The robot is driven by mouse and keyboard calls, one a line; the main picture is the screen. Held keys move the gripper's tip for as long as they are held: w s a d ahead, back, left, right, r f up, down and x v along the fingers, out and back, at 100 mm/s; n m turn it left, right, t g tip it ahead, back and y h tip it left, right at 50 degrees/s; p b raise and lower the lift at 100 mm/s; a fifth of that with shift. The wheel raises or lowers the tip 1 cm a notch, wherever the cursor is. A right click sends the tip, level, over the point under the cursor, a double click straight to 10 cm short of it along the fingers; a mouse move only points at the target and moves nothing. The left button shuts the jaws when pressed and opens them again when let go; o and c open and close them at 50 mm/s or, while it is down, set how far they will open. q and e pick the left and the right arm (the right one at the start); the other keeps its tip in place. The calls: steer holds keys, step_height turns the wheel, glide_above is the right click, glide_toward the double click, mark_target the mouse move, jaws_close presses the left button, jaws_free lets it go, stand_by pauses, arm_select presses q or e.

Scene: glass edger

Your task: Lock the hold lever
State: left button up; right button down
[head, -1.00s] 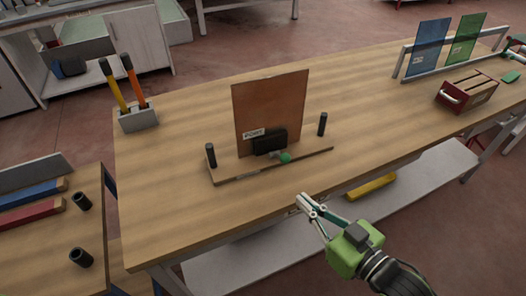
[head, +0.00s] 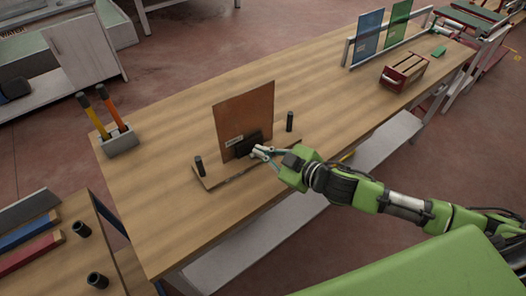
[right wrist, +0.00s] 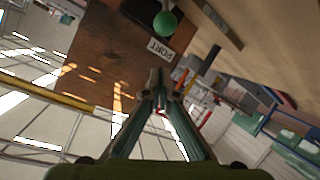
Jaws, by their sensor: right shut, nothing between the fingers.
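A brown pane (head: 245,112) with a small "PORT" label stands upright in a black clamp block (head: 250,141) on a wooden base (head: 211,179). The hold lever's round green knob (right wrist: 165,23) shows in the right wrist view, near the pane's edge. In the head view my gripper covers the lever. My right gripper (head: 262,152) is shut and empty, with its fingertips close in front of the clamp block. In the right wrist view its closed tips (right wrist: 160,78) point toward the label (right wrist: 160,49), with the knob beyond them. I cannot tell whether they touch anything. My left gripper is out of view.
Black posts (head: 199,166) and (head: 290,121) stand at both ends of the base. A tool holder (head: 119,142) is at the left, a red crate (head: 404,71) and a rack with blue and green panes (head: 369,34) at the right. The tabletop between is clear.

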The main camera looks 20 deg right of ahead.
steer(key=f, duration=0.1)
steer(key=w+f+p, duration=0.1)
steer(key=d+f, duration=0.1)
steer(key=shift+w+f, duration=0.35)
steer(key=shift+f, duration=0.05)
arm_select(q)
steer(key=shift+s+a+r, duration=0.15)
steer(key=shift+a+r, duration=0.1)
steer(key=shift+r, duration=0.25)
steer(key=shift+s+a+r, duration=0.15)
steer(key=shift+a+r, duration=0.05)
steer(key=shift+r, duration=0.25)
arm_select(e)
steer(key=shift+f, duration=0.1)
